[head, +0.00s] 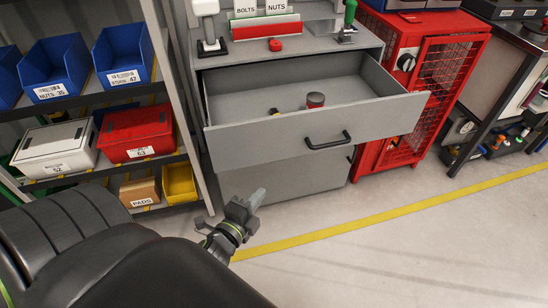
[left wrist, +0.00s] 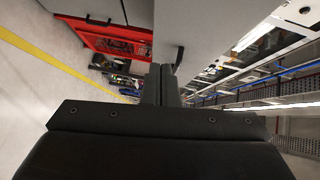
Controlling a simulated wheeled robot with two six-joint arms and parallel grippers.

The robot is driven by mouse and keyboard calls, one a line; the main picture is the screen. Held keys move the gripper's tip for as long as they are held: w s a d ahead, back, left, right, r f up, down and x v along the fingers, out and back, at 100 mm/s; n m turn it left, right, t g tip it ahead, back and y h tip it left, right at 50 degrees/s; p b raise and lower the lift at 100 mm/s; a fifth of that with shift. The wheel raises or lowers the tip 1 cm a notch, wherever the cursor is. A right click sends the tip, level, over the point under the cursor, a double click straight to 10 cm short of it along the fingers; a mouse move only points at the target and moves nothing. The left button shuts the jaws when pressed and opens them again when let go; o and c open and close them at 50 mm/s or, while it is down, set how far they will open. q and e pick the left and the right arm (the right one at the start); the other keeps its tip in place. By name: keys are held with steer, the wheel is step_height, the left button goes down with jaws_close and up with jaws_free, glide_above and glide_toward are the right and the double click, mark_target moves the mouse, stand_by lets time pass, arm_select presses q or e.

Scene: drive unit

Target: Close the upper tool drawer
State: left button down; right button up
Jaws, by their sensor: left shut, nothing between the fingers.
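The upper tool drawer (head: 275,138) is pulled open from a grey cabinet in the head view, its black bar handle (head: 327,139) on the front panel. A small dark cylinder and a few little items lie inside it. My left gripper (head: 258,198) is shut and empty, in front of the lower drawer (head: 290,183), below the open drawer and left of its handle. In the left wrist view my left gripper's shut fingers (left wrist: 161,84) point toward a grey panel, with a dark handle (left wrist: 179,58) beside them. I cannot tell whether the fingers touch anything. My right gripper is not in view.
A shelf rack with blue bins (head: 122,54), a red bin (head: 136,132) and a yellow bin (head: 179,182) stands at the left. A red mesh cabinet (head: 440,75) stands right of the drawers. The floor in front, with a yellow line (head: 400,207), is clear.

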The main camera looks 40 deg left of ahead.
arm_select(q)
step_height(320, 180, up, 3)
steer(key=m+t, duration=0.1)
glide_toward(282, 144)
steer(key=w+d, duration=0.2)
steer(key=w, duration=0.1)
steer(key=shift+w+a+b, duration=0.45)
steer(key=shift+w+a, duration=0.85)
steer(key=shift+a, duration=0.15)
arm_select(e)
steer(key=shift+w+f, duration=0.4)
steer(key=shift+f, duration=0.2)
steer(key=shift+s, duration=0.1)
